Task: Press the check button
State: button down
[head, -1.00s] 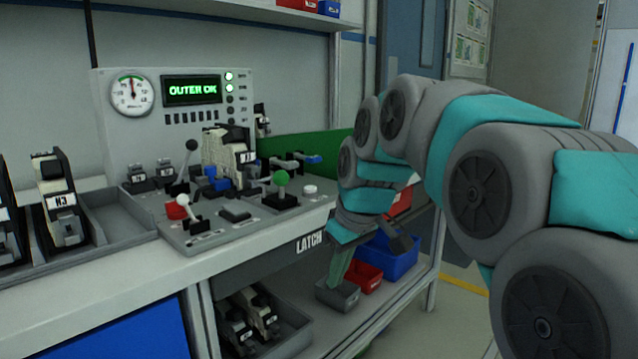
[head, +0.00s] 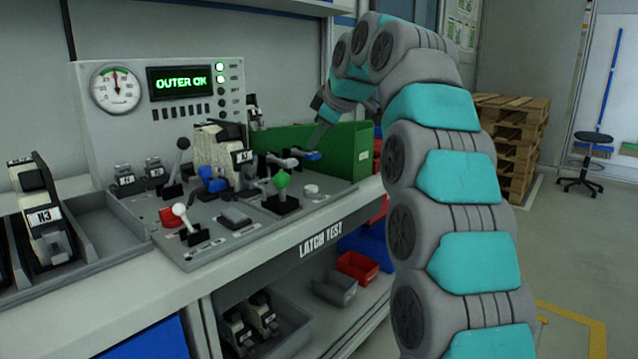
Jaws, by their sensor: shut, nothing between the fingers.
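The latch test panel (head: 205,258) stands on the bench, and its display (head: 180,82) reads OUTER OK. On its sloped top are a red button (head: 172,216), a dark square button (head: 235,217) and a pale round button (head: 311,191). The labels are too small to read, so I cannot tell which is the check button. A white and black latch unit marked N3 (head: 228,150) sits in the middle of the panel. My gripper (head: 316,143) is shut and empty, by the blue-tipped lever (head: 305,154) at the panel's right; I cannot tell if they touch. It is apart from the buttons.
A green-knobbed lever (head: 282,181), a white-knobbed lever (head: 185,220) and a black-knobbed lever (head: 180,160) rise from the panel. A green bin (head: 345,155) stands right behind my gripper. Grey trays with another N3 latch (head: 45,215) are at left. Wooden pallets (head: 510,130) stand at right.

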aim_at(315, 188)
jog(key=shift+w+r+t, duration=0.3)
jog(key=shift+w+r, duration=0.2)
jog(key=shift+w, duration=0.15)
jog(key=shift+f, duration=0.1)
notch_tip(315, 188, down, 9)
jog(key=b, duration=0.8)
jog(key=shift+r, duration=0.2)
dwell(1.4)
jog(key=shift+f+b, duration=0.35)
jog(key=shift+f, duration=0.1)
jog(key=shift+f+b, duration=0.4)
jog(key=shift+f, duration=0.1)
dwell(0.7)
jog(key=shift+r+p, duration=0.85)
jog(key=shift+r, duration=0.15)
